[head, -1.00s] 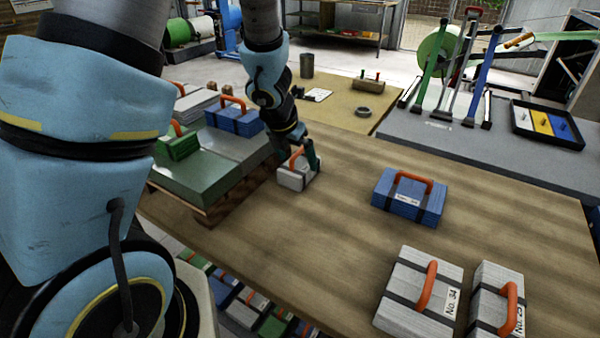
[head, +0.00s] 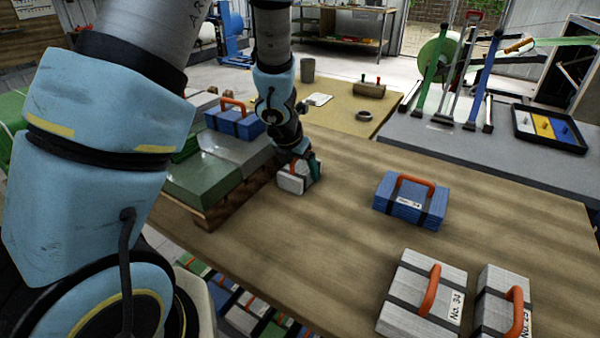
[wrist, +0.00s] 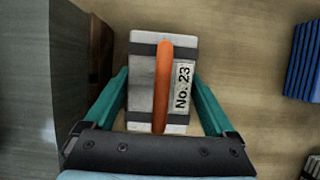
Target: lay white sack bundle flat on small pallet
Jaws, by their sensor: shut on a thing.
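A white sack bundle (head: 292,180) with dark straps is at my gripper (head: 302,168) on the brown table, right beside the pallet. In the wrist view this bundle (wrist: 144,92) has an orange handle and a label reading No. 23. My gripper (wrist: 160,85) is shut on it, with one teal finger along each side. The small wooden pallet (head: 228,207) stands to its left, carrying green and grey stacks, with a blue bundle (head: 235,122) on top. In the head view the gripper partly hides the white bundle. I cannot tell whether its underside touches the table.
Another blue bundle (head: 411,203) lies on the table to the right. Two more white bundles, one marked No. 34 (head: 420,292) and another (head: 503,305), lie at the front right. The middle of the table (head: 335,240) is clear. The pallet's edge is close to the held bundle.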

